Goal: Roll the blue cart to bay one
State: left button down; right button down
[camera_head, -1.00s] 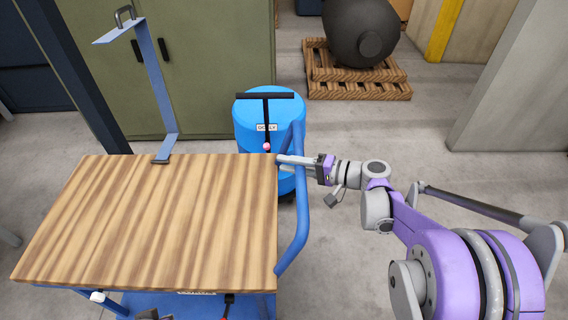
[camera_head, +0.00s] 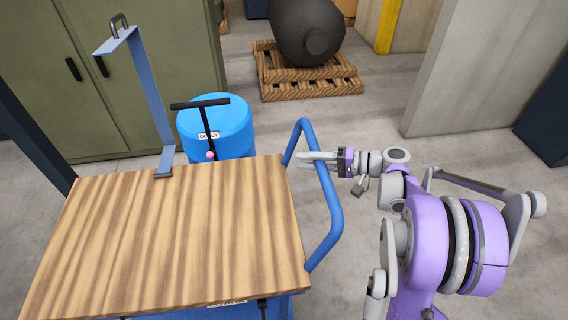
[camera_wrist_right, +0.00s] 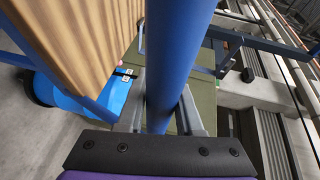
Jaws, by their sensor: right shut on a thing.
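The blue cart has a striped wooden top (camera_head: 180,240) and a blue tube handle (camera_head: 333,205) on its right side. My right gripper (camera_head: 318,160) is shut on that handle near its far end. In the right wrist view the blue handle tube (camera_wrist_right: 180,50) runs between the two grey fingers of my right gripper (camera_wrist_right: 160,105). The cart's lower part is mostly hidden under the wooden top. My left gripper is not in view. No bay marking shows.
A blue drum (camera_head: 228,128) with a black T-bar stands just behind the cart. A green cabinet (camera_head: 120,95) is at back left. A dark tank (camera_head: 305,30) sits on wooden pallets (camera_head: 310,85). A pale pillar (camera_head: 470,70) stands at right. Floor between pallets and pillar is clear.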

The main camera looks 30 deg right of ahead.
jog(key=shift+s+d, duration=0.2)
jog(key=shift+d, duration=0.45)
jog(key=shift+s+d, duration=0.25)
jog(key=shift+d, duration=0.35)
jog(key=shift+s+d, duration=0.2)
jog(key=shift+d, duration=0.45)
jog(key=c, duration=0.6)
grip_release()
jog(key=v, duration=1)
jog(key=shift+s+d+r, duration=0.1)
jog(key=shift+s+d, duration=0.15)
jog(key=shift+d, duration=0.1)
